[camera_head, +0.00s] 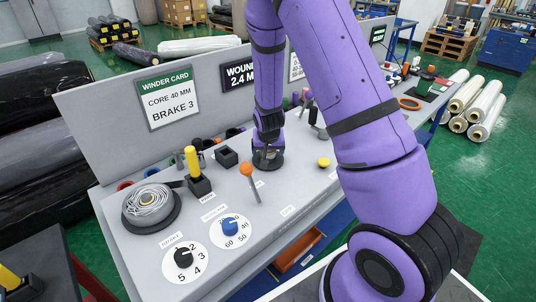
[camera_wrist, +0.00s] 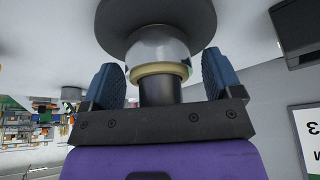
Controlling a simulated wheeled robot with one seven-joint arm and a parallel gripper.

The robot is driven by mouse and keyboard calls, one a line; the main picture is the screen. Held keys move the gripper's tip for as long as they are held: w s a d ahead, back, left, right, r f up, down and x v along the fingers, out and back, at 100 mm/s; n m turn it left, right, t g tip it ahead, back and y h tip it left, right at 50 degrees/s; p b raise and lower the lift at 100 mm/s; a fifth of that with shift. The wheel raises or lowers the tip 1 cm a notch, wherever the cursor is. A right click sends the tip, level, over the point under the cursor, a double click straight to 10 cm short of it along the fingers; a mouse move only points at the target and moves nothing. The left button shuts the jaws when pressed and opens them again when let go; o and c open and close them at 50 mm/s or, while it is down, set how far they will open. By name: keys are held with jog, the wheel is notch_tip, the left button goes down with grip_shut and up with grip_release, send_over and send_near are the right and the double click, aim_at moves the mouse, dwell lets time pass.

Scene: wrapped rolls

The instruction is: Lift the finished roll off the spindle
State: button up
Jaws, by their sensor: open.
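In the wrist view, which is upside down, a pale shiny wrapped roll (camera_wrist: 155,46) with a tan core end (camera_wrist: 158,71) sits against a dark round flange (camera_wrist: 150,14). A dark spindle post (camera_wrist: 160,91) sticks out of the core towards my palm. My gripper (camera_wrist: 161,66) is open, its two blue pads on either side of the post and core end, with visible gaps. In the head view my gripper (camera_head: 267,152) points down close over a dark round base on the bench; the roll there is mostly hidden by my gripper.
On the bench (camera_head: 290,222) stand an orange-knobbed lever (camera_head: 247,170), a yellow-handled lever (camera_head: 193,163), a coil of grey strand (camera_head: 150,200), a black dial (camera_head: 184,258), a blue dial (camera_head: 230,226) and a yellow button (camera_head: 323,162). An upright panel (camera_head: 120,100) runs behind.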

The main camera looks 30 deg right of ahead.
jog(key=c, duration=1)
notch_tip(320, 180, up, 10)
jog(key=shift+r, duration=0.25)
dwell(0.6)
